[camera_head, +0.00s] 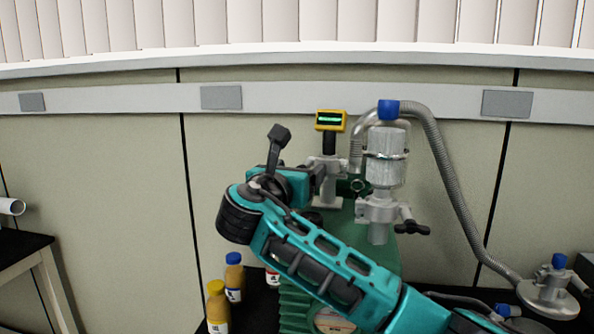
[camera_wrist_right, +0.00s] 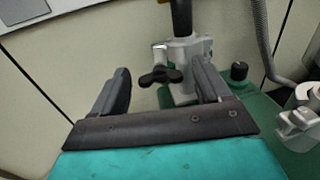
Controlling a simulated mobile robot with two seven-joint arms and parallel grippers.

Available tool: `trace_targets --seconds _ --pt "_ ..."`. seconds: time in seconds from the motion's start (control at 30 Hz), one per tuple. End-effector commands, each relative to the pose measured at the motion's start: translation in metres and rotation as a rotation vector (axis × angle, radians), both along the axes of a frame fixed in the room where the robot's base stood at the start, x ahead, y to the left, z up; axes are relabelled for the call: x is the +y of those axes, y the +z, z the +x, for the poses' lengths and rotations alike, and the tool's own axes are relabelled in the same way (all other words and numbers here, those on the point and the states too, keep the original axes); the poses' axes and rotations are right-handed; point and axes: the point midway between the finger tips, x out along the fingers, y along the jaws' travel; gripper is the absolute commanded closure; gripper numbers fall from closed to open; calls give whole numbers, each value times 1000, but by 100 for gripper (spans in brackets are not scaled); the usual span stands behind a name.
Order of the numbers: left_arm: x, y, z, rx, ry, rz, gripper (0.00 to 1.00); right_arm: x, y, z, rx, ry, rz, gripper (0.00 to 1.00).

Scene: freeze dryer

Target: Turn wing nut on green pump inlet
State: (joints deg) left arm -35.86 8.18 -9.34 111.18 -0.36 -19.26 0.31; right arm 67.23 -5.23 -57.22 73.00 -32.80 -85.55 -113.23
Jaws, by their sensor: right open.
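The green pump (camera_head: 390,268) stands on the dark bench, partly behind my right arm. In the right wrist view a black wing nut (camera_wrist_right: 160,76) sits on the metal clamp of the pump inlet (camera_wrist_right: 184,50). My right gripper (camera_wrist_right: 161,70) is open, with one finger on either side of the wing nut in that view; I see no contact. In the head view my right gripper (camera_head: 318,178) is beside the inlet fitting (camera_head: 328,168) and its wing nut is hidden. My left gripper is not in view.
A metal canister (camera_head: 386,155) with a blue cap and a corrugated hose (camera_head: 455,190) stands right of the inlet, with another black wing nut (camera_head: 412,228) on its clamp. A yellow gauge (camera_head: 330,120) rises above the inlet. Bottles (camera_head: 217,305) stand at lower left.

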Motion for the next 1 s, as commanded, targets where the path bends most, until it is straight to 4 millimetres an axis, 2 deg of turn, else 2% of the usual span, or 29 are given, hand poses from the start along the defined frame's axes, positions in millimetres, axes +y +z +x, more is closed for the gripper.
trace_targets --seconds 0.23,0.8,1.0 --pt "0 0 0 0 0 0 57 0 0 1 0 -1 0 24" --pt "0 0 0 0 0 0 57 0 0 0 1 -1 0 79" --pt "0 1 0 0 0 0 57 0 0 0 -4 -1 12 80"
